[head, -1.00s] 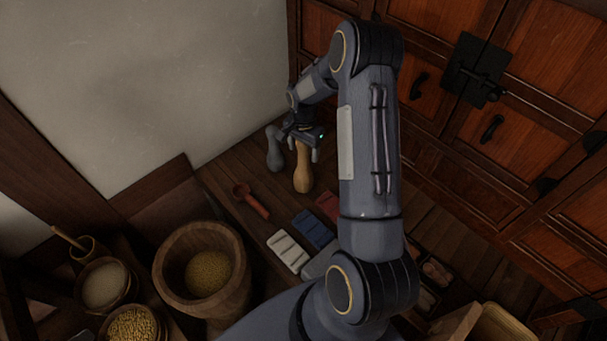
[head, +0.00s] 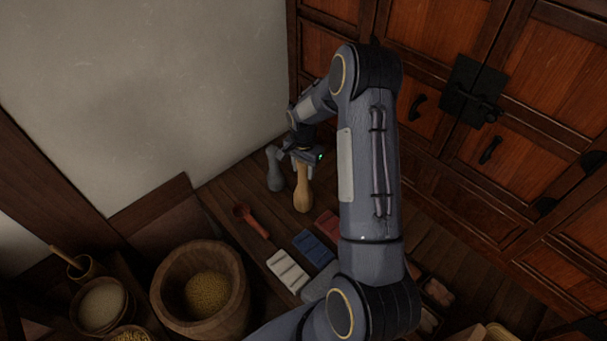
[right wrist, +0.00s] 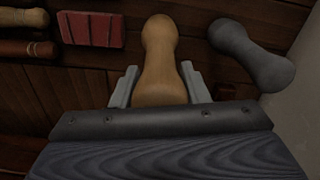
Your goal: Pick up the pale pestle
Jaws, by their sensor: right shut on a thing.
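The pale pestle (head: 303,194) is a tan wooden, waisted piece, upright on or just above the dark planks in the head view. My right gripper (head: 303,171) is shut on its upper part from above. In the right wrist view the pale pestle (right wrist: 160,50) lies between the two grey fingers of my right gripper (right wrist: 159,87). Its far end is free, and the gripper body hides its near end. A grey pestle (head: 275,172) of similar shape stands close on the left and also shows in the right wrist view (right wrist: 252,56). My left gripper is not in view.
A red spoon (head: 251,221), a white block (head: 287,270), a blue block (head: 314,248) and a red block (head: 328,225) lie nearer me. A large wooden mortar (head: 170,285) with grain stands at lower left. A wooden cabinet (head: 435,120) rises at right, a pale wall (head: 140,80) at left.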

